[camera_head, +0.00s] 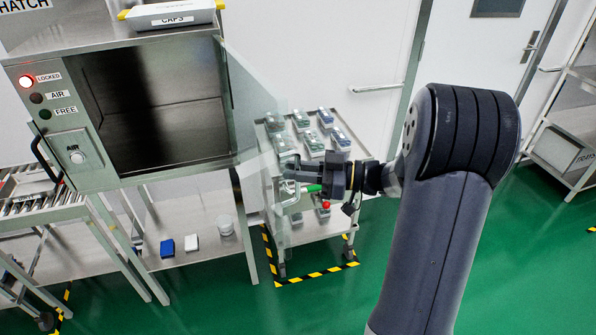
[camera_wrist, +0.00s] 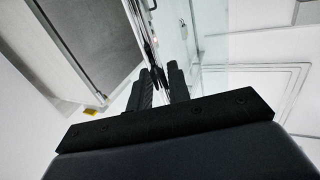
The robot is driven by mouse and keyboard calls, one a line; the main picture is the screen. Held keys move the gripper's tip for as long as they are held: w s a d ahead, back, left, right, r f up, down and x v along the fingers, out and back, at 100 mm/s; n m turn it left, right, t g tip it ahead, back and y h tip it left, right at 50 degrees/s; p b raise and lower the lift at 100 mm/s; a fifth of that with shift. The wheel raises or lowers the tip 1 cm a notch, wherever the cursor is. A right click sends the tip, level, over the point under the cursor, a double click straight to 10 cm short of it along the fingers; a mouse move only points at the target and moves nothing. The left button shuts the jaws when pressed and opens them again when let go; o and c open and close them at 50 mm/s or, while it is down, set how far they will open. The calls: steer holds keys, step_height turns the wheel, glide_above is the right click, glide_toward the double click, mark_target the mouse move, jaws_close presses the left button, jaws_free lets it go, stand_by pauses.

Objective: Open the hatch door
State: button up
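The hatch (camera_head: 155,110) is a steel box with a dark, exposed opening at the left of the head view. Its clear glass door (camera_head: 250,95) stands swung outward from the right side of the opening. In the wrist view the glass (camera_wrist: 180,30) runs away from between my fingers. A metal door handle (camera_head: 287,196) is on the door's outer part. My gripper (camera_head: 300,178) is at this handle, and in the wrist view its dark fingers (camera_wrist: 162,88) stand close on both sides of a thin metal part. The exact contact is partly hidden.
A red lamp (camera_head: 26,82) labelled LOCKED is lit on the hatch front. A cart (camera_head: 345,225) with several small packs stands behind the glass door. A roller conveyor (camera_head: 40,212) is at left. Green floor (camera_head: 340,305) is clear in front.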

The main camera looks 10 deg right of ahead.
steer(key=shift+o, duration=1.1)
steer(key=shift+f, duration=0.1)
steer(key=b+v, duration=0.2)
steer(key=v, duration=0.8)
steer(key=shift+d, duration=0.35)
steer(key=shift+s+a, duration=0.1)
steer(key=shift+s, duration=0.05)
steer(key=p+x, duration=0.2)
steer(key=x, duration=0.9)
steer(key=shift+s, duration=0.1)
